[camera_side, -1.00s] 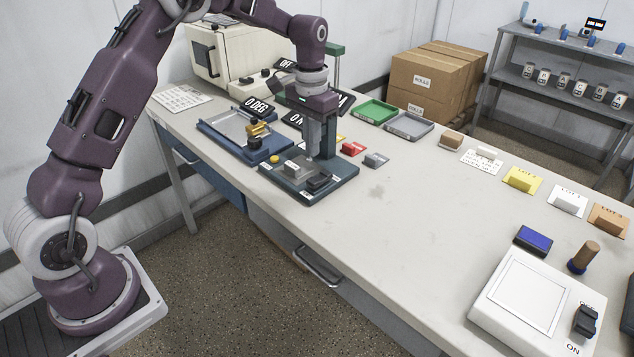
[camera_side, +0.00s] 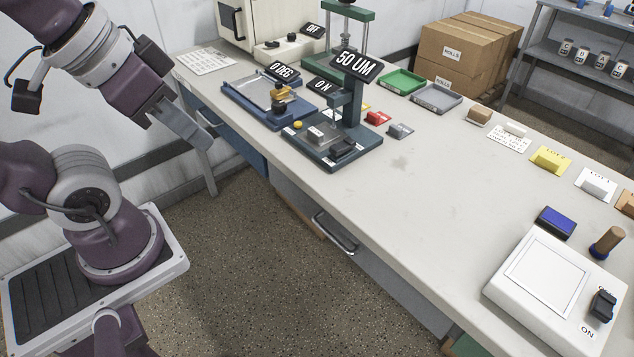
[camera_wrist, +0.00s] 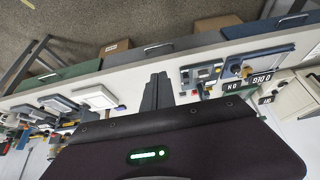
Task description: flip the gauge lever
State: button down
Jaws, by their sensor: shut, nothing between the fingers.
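The gauge (camera_side: 326,158) is a dark blue-grey base with an upright column on the bench. A black lever or switch block (camera_side: 342,148) sits at its front right. A grey block (camera_side: 317,135) and a yellow button (camera_side: 298,125) are also on the base. Signs above it read "ON" (camera_side: 323,86) and "50 UM" (camera_side: 356,66). My gripper (camera_side: 203,143) is off the bench's left edge, apart from the gauge, with its fingers together and empty. In the wrist view the fingers (camera_wrist: 157,92) point at the bench, and the gauge (camera_wrist: 201,73) is to their right.
A blue coater tray (camera_side: 243,101) under a "0 DEG" sign (camera_side: 285,71) is left of the gauge. Red (camera_side: 377,118) and grey (camera_side: 400,131) blocks lie to its right. Green (camera_side: 402,82) and grey (camera_side: 437,98) trays are behind. The bench's middle front is clear.

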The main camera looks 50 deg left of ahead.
jog(key=w+r, duration=0.2)
jog(key=w, duration=0.5)
jog(key=g, duration=0.2)
send_over(350, 142)
jog(key=s, duration=0.4)
notch_tip(350, 142, down, 10)
jog(key=f, duration=0.1)
jog(key=shift+w+r, duration=0.1)
jog(key=shift+r, duration=0.2)
jog(key=x, duration=0.4)
jog(key=s+x, duration=0.1)
jog(key=x, duration=0.8)
jog(key=shift+s+f, duration=0.15)
jog(key=shift+f, duration=0.5)
